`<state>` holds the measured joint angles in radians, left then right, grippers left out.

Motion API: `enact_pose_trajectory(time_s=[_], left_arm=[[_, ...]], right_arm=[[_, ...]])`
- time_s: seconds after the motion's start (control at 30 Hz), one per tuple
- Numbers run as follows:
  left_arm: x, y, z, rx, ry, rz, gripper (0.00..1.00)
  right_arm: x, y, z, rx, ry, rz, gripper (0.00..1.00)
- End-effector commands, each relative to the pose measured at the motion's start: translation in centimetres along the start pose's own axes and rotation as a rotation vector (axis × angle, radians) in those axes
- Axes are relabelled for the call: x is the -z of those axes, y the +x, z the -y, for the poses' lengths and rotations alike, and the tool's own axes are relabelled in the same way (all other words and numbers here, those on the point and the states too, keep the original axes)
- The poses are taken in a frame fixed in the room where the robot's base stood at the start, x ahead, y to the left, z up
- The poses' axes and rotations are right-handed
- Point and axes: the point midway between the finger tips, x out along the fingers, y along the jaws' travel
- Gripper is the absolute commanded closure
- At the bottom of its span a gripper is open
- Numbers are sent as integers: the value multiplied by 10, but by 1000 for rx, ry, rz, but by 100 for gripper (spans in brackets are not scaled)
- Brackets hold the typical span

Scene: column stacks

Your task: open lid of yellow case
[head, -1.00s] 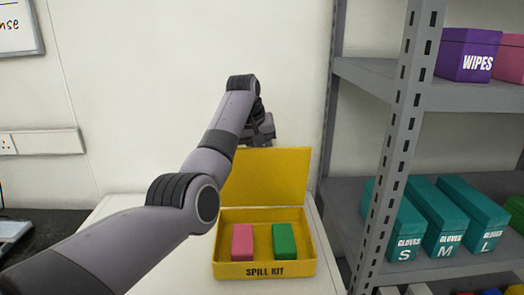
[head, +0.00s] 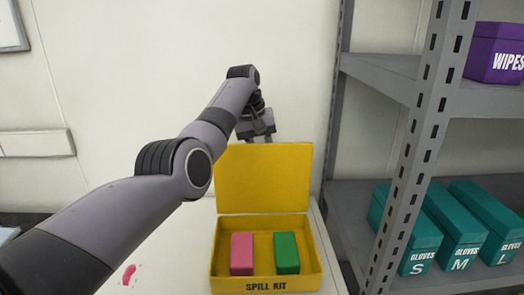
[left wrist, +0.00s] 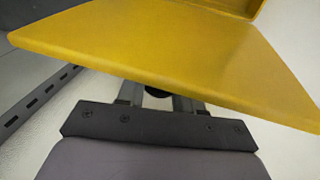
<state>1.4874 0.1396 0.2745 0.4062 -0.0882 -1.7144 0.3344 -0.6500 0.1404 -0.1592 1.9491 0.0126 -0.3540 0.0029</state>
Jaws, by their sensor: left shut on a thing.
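The yellow case (head: 267,283), marked SPILL KIT, stands on a white surface with its lid (head: 264,178) raised to about upright at the back. A pink block (head: 242,254) and a green block (head: 286,253) stand inside it. My left gripper (head: 258,138) is at the lid's top edge, shut on the lid. In the left wrist view the lid (left wrist: 180,45) fills the upper part and covers the ends of the fingers (left wrist: 158,98). My right gripper is not in view.
A grey metal shelf rack (head: 412,150) stands close on the right, with teal glove boxes (head: 458,240) and a purple wipes box (head: 495,52). A pink stain (head: 129,275) marks the white surface left of the case. A plain wall is behind.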

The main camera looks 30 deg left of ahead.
Motion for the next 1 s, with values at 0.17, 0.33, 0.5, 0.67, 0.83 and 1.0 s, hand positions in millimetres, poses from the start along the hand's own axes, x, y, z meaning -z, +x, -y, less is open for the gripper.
enact_pose_trajectory(time_s=[0.17, 0.33, 0.5, 0.67, 0.83, 1.0], left_arm=[[-2, 2, 0, 2, 2, 10, 52], [-2, 2, 0, 1, 2, 7, 39], [-1, 0, 0, 1, 1, 5, 39], [0, -16, 0, 0, 1, 2, 39], [0, -45, 0, 0, 1, 3, 39], [-1, -65, 0, 1, 1, 7, 39]], right_arm=[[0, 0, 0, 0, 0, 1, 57], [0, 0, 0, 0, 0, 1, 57], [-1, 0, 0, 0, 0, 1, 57], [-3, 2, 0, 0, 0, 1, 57], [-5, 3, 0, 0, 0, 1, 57], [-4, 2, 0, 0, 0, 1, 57]])
